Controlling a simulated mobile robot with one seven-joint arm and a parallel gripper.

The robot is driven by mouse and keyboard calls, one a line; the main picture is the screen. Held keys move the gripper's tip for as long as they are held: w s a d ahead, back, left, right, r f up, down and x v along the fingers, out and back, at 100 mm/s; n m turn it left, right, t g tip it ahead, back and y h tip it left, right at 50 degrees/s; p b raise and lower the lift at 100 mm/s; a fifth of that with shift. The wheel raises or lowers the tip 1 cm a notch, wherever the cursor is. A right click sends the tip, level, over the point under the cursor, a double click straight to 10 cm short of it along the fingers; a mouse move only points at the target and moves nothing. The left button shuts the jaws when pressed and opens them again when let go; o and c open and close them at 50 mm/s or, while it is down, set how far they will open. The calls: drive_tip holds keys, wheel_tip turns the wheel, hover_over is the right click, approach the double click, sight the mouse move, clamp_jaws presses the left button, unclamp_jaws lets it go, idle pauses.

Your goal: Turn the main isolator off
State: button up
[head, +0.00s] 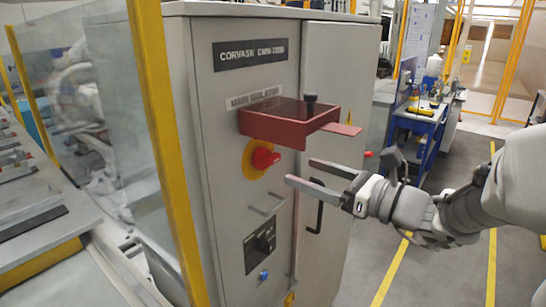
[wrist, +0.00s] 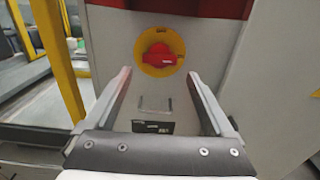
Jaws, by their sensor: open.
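The main isolator is a red rotary handle (head: 265,158) on a round yellow plate (head: 252,165), on the front of a grey cabinet (head: 210,120) below a "MAIN ISOLATOR" label (head: 254,97). In the wrist view the red handle (wrist: 160,55) lies roughly sideways, slightly tilted, on its yellow plate (wrist: 178,45). My gripper (head: 300,174) is open and empty, to the right of the handle and apart from it. In the wrist view its two fingers (wrist: 158,80) point toward the panel, with the handle beyond and between them.
A red box-like cover (head: 285,120) juts out just above the handle. A yellow post (head: 165,130) stands left. A blue cart (head: 418,122) stands behind right.

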sight(272, 161)
drive_tip(key=x, duration=0.9)
drive_tip(key=shift+a+p, duration=0.1)
drive_tip(key=shift+p, duration=0.25)
drive_tip(key=c, duration=1)
drive_tip(key=shift+c, duration=0.2)
